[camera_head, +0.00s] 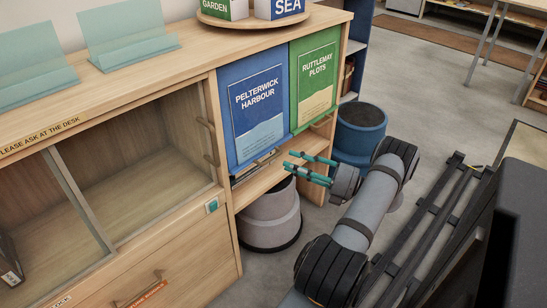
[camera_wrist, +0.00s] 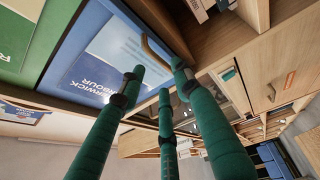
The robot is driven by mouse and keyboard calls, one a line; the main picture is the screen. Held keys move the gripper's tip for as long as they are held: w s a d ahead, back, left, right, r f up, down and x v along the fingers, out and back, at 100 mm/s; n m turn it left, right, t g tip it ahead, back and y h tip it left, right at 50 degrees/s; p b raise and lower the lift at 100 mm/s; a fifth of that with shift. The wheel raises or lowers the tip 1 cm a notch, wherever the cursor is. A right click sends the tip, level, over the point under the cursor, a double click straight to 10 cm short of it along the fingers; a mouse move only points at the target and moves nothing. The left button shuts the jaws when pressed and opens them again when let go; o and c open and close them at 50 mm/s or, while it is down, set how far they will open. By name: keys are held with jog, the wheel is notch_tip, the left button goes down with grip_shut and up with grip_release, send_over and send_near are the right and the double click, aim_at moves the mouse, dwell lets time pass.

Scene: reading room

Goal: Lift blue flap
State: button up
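The blue flap (camera_head: 235,90) hangs shut on the front of the wooden cabinet, marked "Pelterwick Harbour". It also shows upside down in the wrist view (camera_wrist: 112,45), with a curved tan handle (camera_wrist: 157,53) at its lower edge. My gripper (camera_head: 291,163) has green fingers and is just right of and in front of the flap's lower edge. In the wrist view my gripper's fingers (camera_wrist: 160,80) are spread apart with nothing visible between them. Their tips overlap the handle area in that view. I cannot tell whether they touch it.
A green flap (camera_head: 320,64) marked "Ruttlemay Plots" is right of the blue one. An open shelf (camera_head: 275,178) lies below both. A glass-fronted compartment with a handle (camera_head: 207,140) is at left.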

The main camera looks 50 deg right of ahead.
aim_at(274, 157)
jog(key=x, duration=0.7)
jog(key=shift+f+b, duration=0.1)
jog(key=shift+b, duration=0.3)
jog(key=shift+c, duration=1)
grip_shut()
